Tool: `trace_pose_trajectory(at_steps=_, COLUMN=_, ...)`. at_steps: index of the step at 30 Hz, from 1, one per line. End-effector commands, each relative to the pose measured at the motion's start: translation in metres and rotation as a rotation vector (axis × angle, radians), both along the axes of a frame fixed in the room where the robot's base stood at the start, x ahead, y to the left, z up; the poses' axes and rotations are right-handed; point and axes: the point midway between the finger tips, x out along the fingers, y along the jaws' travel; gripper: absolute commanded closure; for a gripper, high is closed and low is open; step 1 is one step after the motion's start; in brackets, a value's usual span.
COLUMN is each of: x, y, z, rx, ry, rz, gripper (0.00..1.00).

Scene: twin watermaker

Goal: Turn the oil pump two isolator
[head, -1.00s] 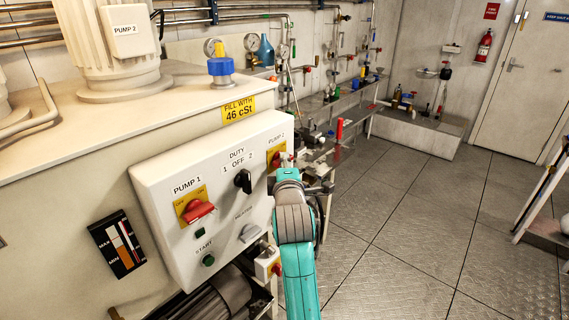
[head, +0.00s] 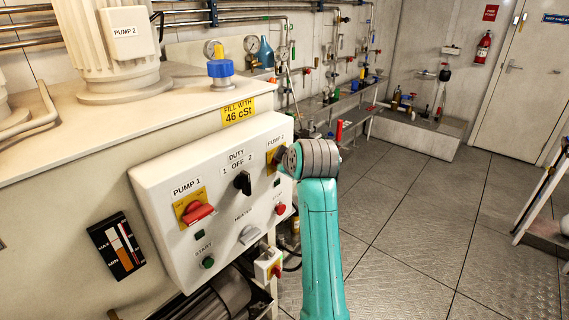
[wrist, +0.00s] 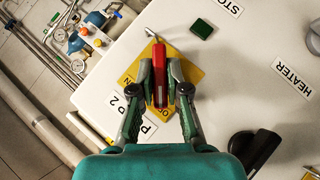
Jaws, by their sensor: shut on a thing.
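The pump two isolator is a red handle (wrist: 159,66) on a yellow plate (wrist: 187,77), seen in the wrist view. The fingers of my gripper (wrist: 160,78) stand on both sides of the handle and are shut on it. The handle lies roughly along the plate's diagonal. The lettering on the plate is partly covered by the fingers. In the head view only part of the yellow plate (head: 270,162) shows under the PUMP 2 label (head: 275,141); my arm hides the handle and fingers.
The white control panel (head: 165,240) also carries the red PUMP 1 isolator (head: 198,212), a black duty switch (head: 243,182), a red stop button (head: 280,209) and a green start button (head: 208,262). In the wrist view, a black knob (wrist: 255,148) is near my gripper. Open floor (head: 400,220) lies right.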

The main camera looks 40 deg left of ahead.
Motion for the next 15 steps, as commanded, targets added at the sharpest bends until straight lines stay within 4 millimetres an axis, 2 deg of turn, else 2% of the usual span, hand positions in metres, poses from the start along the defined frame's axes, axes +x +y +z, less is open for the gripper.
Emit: trace_pose_trajectory(at_steps=15, x=0.0045, y=-0.0007, z=0.0021, rx=0.036, ry=0.47, rz=0.0, gripper=1.0)
